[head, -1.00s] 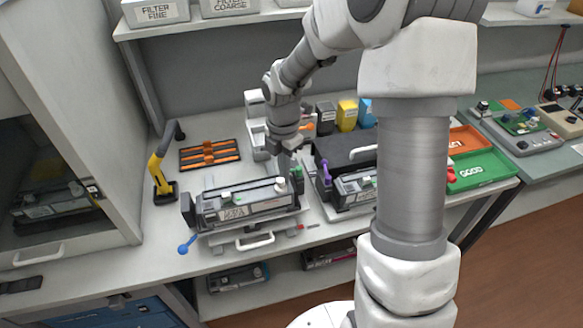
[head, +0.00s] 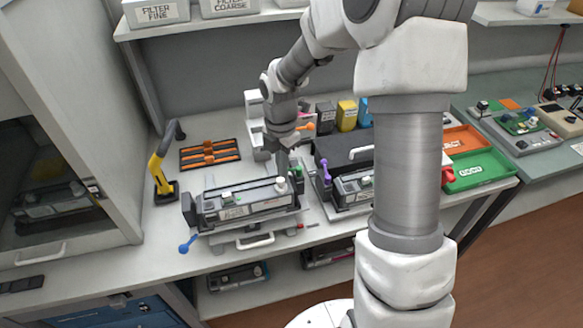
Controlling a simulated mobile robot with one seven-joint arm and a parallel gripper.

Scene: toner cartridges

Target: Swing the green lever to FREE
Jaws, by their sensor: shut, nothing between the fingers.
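The green lever (head: 297,172) shows as a small green piece at the right end of the front cartridge unit (head: 243,205), partly hidden behind my gripper. Its exact angle and any FREE marking are too small to read. My gripper (head: 284,165) is shut and empty, pointing down just left of the green lever, above the right end of the unit. I cannot tell whether it touches the lever. A blue-knobbed lever (head: 187,244) sticks out at the unit's front left.
A second unit (head: 352,184) with a purple lever (head: 326,170) stands close on the right. A white cylinder knob (head: 281,186) rises from the front unit. A yellow-and-black tool (head: 160,172) stands left. An orange rack (head: 209,153) lies behind.

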